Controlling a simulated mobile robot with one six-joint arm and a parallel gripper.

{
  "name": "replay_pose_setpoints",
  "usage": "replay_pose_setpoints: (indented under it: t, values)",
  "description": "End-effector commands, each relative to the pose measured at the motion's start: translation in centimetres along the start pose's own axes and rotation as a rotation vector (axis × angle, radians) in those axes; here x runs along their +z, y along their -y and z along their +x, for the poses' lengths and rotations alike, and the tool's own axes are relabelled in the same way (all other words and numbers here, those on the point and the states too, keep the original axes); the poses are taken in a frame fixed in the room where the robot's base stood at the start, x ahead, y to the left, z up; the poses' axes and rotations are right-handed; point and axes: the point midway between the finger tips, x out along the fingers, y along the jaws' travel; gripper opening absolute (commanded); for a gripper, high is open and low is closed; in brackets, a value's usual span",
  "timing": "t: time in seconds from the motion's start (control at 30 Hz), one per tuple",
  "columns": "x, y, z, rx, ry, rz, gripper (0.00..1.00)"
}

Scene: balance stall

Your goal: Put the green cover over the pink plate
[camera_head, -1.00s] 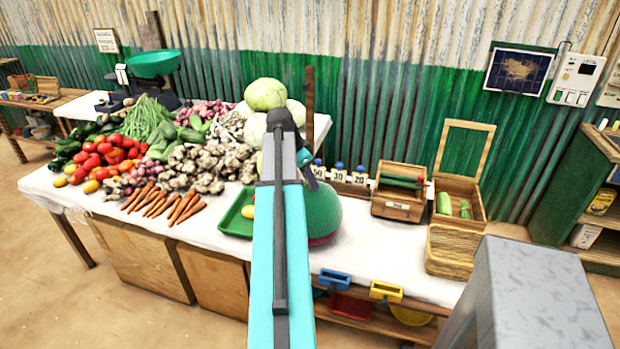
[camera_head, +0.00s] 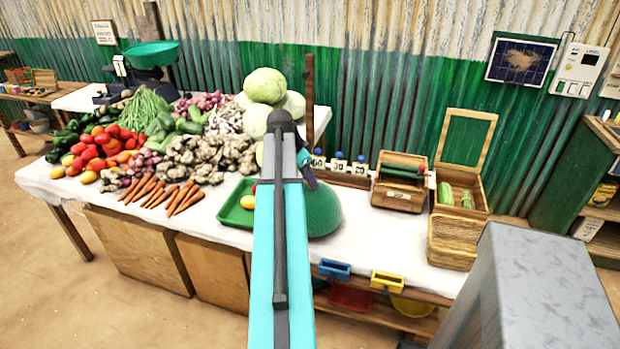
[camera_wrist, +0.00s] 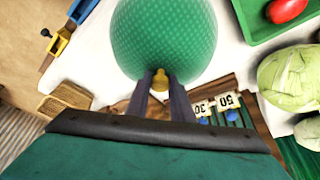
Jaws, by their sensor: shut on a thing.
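The green cover (camera_head: 323,212) is a mesh-like dome on the white-clothed table, right of the green tray and partly hidden by my arm. In the wrist view the cover (camera_wrist: 163,35) fills the top middle, with its yellow knob (camera_wrist: 160,78) towards me. My gripper (camera_wrist: 160,86) is shut on that knob, one finger on each side. The pink plate is not visible now; the cover hides the place where pink showed earlier. The cover's lower edge appears at cloth level, but I cannot tell whether it touches.
A green tray (camera_head: 236,215) with produce is just left of the cover. Number cards (camera_head: 339,165), a small wooden box (camera_head: 398,190) and an open-lidded box (camera_head: 470,190) stand to the right. Cabbages (camera_head: 265,86) and vegetables crowd the left. Cloth at front right is clear.

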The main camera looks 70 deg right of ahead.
Motion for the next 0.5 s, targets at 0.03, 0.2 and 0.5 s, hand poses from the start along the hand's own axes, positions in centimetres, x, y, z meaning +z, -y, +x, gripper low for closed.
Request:
replay_pose_setpoints:
  t: [0.03,0.2,0.5]
  values:
    - [0.1,0.0,0.4,0.000,0.000,0.000,0.00]
    - [0.5,0.0,1.1,0.000,0.000,0.000,0.00]
    - [1.0,0.0,2.3,0.000,0.000,0.000,0.00]
